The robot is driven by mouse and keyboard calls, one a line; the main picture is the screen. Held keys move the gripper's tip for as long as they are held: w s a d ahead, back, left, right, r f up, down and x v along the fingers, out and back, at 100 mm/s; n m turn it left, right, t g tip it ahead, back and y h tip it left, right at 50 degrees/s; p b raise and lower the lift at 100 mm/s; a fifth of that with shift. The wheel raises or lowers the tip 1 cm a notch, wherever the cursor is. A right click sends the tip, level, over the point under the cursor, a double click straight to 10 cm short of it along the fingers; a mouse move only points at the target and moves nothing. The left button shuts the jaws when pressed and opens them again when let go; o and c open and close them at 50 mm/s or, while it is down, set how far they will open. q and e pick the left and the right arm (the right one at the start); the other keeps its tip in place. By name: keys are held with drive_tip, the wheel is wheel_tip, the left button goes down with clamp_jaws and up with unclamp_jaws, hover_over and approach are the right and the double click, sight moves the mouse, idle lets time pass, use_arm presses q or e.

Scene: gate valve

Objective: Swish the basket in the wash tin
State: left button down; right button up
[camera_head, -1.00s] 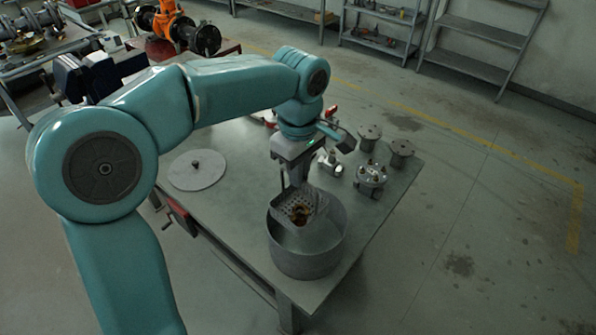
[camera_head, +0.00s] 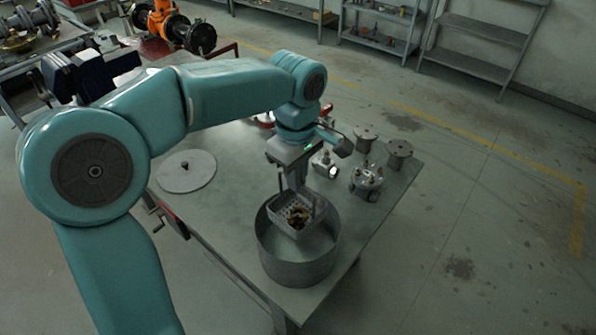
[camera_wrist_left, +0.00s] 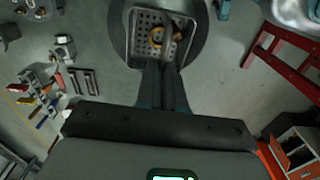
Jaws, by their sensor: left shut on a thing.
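The wash tin (camera_head: 297,268) is a round grey metal tub standing near the front corner of the metal table. The basket (camera_head: 314,222) is a small perforated metal tray with brass-coloured parts inside, held within the tin's mouth. My left gripper (camera_head: 296,186) points down above the tin, shut on the basket's handle. In the left wrist view the basket (camera_wrist_left: 138,42) lies beyond the fingers (camera_wrist_left: 163,70), with a brass ring in it and the tin's dark rim around it. How deep the basket sits in the tin is hard to tell. My right gripper does not show.
A round lid (camera_head: 186,172) with a knob lies on the table (camera_head: 230,215) at left. A small valve body (camera_head: 367,182), two grey spools (camera_head: 399,152) and a small fitting (camera_head: 324,163) stand at right. A red vise-like handle (camera_head: 176,226) juts from the table's left edge.

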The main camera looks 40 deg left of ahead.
use_arm(q)
drive_tip(key=shift+w+d+f+b, duration=0.1)
drive_tip(key=shift+w+f+b, duration=0.1)
drive_tip(key=shift+f+b, duration=0.7)
wheel_tip(320, 180, down, 3)
drive_tip(key=shift+f+b, duration=0.1)
drive_tip(key=shift+b, duration=0.75)
drive_tip(key=shift+f+b, duration=0.65)
drive_tip(key=shift+f, duration=0.1)
drive_tip(key=shift+f+b, duration=0.6)
drive_tip(key=shift+f, duration=0.25)
drive_tip(key=shift+f+b, duration=2.35)
drive_tip(key=shift+f, duration=0.85)
